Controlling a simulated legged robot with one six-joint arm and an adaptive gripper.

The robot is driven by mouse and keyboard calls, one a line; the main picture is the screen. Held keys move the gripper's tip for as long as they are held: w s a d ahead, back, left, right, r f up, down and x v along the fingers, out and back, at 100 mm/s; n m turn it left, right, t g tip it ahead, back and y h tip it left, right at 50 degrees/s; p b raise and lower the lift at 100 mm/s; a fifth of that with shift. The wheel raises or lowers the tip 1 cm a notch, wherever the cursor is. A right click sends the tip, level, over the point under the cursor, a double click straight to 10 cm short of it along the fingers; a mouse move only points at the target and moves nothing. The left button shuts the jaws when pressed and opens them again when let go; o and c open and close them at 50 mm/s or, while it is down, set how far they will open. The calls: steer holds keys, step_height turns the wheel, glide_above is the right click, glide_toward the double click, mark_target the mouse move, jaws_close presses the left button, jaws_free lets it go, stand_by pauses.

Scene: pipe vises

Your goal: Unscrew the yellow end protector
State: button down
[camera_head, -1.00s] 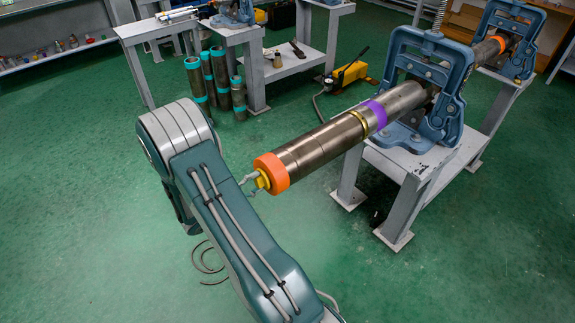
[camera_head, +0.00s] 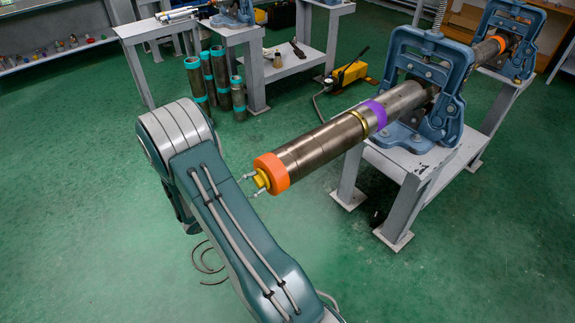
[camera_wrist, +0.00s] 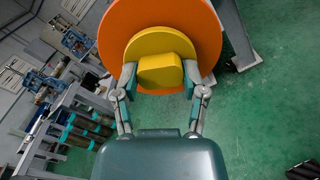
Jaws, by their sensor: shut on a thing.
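The yellow end protector (camera_wrist: 160,72) has a blocky knob on a round disc and sits at the centre of the orange ring, facing my wrist camera. In the head view the yellow end protector (camera_head: 262,180) is at the near end of the long metal pipe (camera_head: 322,146). My gripper (camera_wrist: 159,78) is shut on the knob, one finger on each side. In the head view only the fingers of my gripper (camera_head: 250,184) show, beside the knob; my arm hides the rest. The thread is hidden.
The orange ring (camera_head: 272,171) surrounds the pipe's near end. A blue vise (camera_head: 440,90) on a grey stand (camera_head: 410,165) holds the pipe, with another blue vise (camera_head: 508,35) behind. Upright pipes (camera_head: 197,82) and a yellow pump (camera_head: 347,74) stand farther back. Green floor is clear around the pipe's end.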

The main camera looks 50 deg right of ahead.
mark_target(256, 183)
steer(key=shift+n, duration=1.1)
steer(key=c, duration=0.8)
jaws_free()
steer(key=shift+n, duration=0.3)
jaws_close()
steer(key=shift+w+a, duration=0.1)
steer(key=shift+a, duration=0.3)
steer(key=shift+a, duration=0.2)
steer(key=shift+v, duration=1.5)
steer(key=shift+w+a, duration=0.15)
steer(key=shift+a, duration=0.75)
